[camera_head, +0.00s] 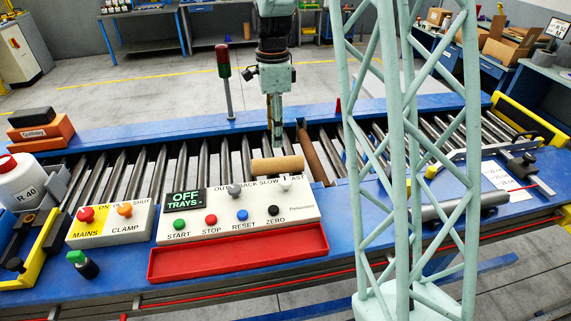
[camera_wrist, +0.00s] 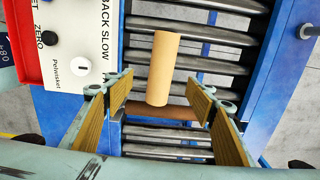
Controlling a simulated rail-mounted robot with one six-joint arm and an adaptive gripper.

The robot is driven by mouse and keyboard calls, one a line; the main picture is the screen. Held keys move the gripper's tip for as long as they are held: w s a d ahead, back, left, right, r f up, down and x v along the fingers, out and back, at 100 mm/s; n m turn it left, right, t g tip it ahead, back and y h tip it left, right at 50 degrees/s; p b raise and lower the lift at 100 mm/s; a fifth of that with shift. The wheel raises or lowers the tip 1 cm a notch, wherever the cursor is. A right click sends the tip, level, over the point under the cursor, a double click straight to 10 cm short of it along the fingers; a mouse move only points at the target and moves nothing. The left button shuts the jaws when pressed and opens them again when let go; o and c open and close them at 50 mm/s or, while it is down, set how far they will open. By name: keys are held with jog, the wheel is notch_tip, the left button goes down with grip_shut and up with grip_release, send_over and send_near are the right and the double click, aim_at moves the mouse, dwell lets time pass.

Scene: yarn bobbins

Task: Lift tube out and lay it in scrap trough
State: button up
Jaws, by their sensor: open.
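A light tan tube (camera_head: 277,165) lies crosswise over the rollers near the right end of the control panel. In the wrist view the tan tube (camera_wrist: 163,65) points toward the space between my fingers. A darker brown cylinder (camera_head: 310,156) lies along the rollers beside it; it also shows in the wrist view (camera_wrist: 168,137), beyond the tan tube's near end. My gripper (camera_head: 274,142) is above the conveyor, open and empty, with yellow-brown pads; its fingers (camera_wrist: 160,94) stand on either side of the tan tube's near end, apart from it. A shallow red trough (camera_head: 240,262), empty, sits along the panel's front.
The control panel (camera_head: 240,211) carries knobs and a sign reading OFF TRAYS. A signal post (camera_head: 227,85) stands behind the conveyor. A pale green lattice column crosses the right half. Several rollers are bare.

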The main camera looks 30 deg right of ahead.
aim_at(278, 159)
jog(key=shift+w+d+f, duration=0.15)
jog(key=shift+d+f, duration=0.1)
jog(key=shift+d, duration=0.15)
jog(key=shift+f, duration=0.1)
jog(key=shift+f, duration=4.2)
jog(key=shift+f, duration=2.6)
jog(key=c, duration=1)
